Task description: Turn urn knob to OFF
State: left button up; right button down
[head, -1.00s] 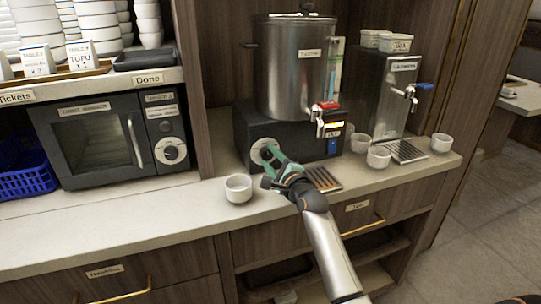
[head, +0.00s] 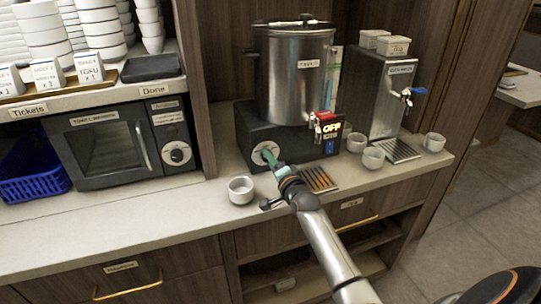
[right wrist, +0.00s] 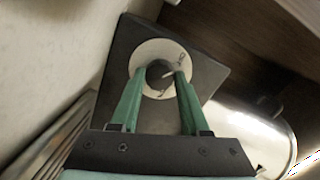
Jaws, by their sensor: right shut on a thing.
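The urn (head: 295,80) is a tall steel cylinder on a black base (head: 240,128) at the back of the counter. Its knob sits on a round white dial (head: 262,153) on the base's front left. In the right wrist view the dark knob (right wrist: 158,72) is between the green fingers, over the white dial (right wrist: 148,52). My right gripper (head: 270,158) is shut on the knob; it also shows in the right wrist view (right wrist: 159,74). My left gripper is not in view.
A white cup (head: 241,189) stands left of my right gripper. More cups (head: 373,157) and a drip grate (head: 319,179) are to the right. A second steel dispenser (head: 385,90) stands behind them. A microwave (head: 120,140) is at left.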

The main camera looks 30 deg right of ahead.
jog(key=shift+n, duration=0.5)
jog(key=shift+p, duration=0.3)
jog(key=shift+c, duration=1.9)
grip_release()
jog(key=s+a+r, duration=0.1)
jog(key=s+a, duration=0.1)
jog(key=s, duration=1)
jog(key=shift+s+a, duration=0.15)
jog(key=shift+a, duration=0.05)
